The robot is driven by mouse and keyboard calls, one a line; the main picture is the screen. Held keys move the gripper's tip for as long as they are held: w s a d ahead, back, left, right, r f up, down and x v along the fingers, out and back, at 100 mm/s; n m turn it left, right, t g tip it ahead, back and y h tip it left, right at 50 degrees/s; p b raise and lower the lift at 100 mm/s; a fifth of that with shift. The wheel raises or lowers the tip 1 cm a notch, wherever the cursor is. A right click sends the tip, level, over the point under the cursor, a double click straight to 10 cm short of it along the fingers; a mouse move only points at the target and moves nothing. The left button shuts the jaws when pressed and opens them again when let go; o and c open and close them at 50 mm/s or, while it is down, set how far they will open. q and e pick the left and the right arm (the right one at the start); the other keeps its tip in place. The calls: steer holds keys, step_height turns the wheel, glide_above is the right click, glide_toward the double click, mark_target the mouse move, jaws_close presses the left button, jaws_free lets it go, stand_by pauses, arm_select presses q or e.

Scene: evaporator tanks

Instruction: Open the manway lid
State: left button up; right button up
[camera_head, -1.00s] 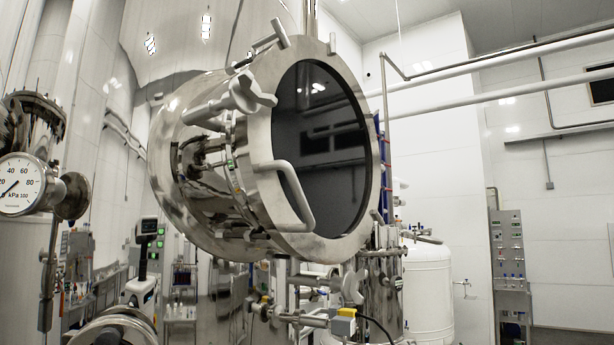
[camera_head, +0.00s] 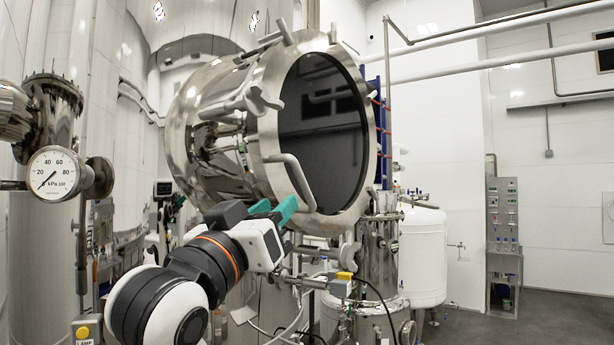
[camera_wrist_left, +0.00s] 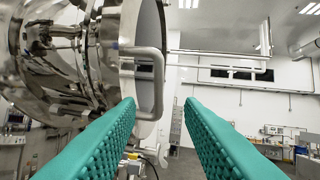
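The manway lid (camera_head: 325,140) is a round steel-rimmed disc with a dark window. It sits against the mouth of the horizontal steel vessel neck (camera_head: 215,140), with no gap that I can see. A bent bar handle (camera_head: 297,183) stands out from its lower left front; the handle also shows in the left wrist view (camera_wrist_left: 158,75). A wing-shaped clamp knob (camera_head: 253,98) is at the rim's left. My left gripper (camera_head: 279,207), with green fingers, is just below left of the handle in the head view. Its fingers are apart and empty (camera_wrist_left: 160,103). My right gripper is out of view.
A pressure gauge (camera_head: 53,174) is at the left. Below the lid are pipes, a yellow-topped valve (camera_head: 343,279) and a steel cylinder (camera_head: 380,250). A white tank (camera_head: 420,255) stands behind right. The floor at right is open.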

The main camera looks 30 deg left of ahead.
mark_target(301, 185)
arm_select(q)
steer(key=p+x, duration=0.5)
steer(key=x, duration=0.5)
steer(key=shift+w+a+p, duration=0.15)
steer(key=shift+w+p, duration=0.2)
steer(key=shift+w, duration=0.05)
steer(key=shift+w+a+r+p, duration=0.15)
steer(key=shift+w+p, duration=0.15)
steer(key=shift+w, duration=0.65)
steer(key=shift+s, duration=0.1)
jaws_close()
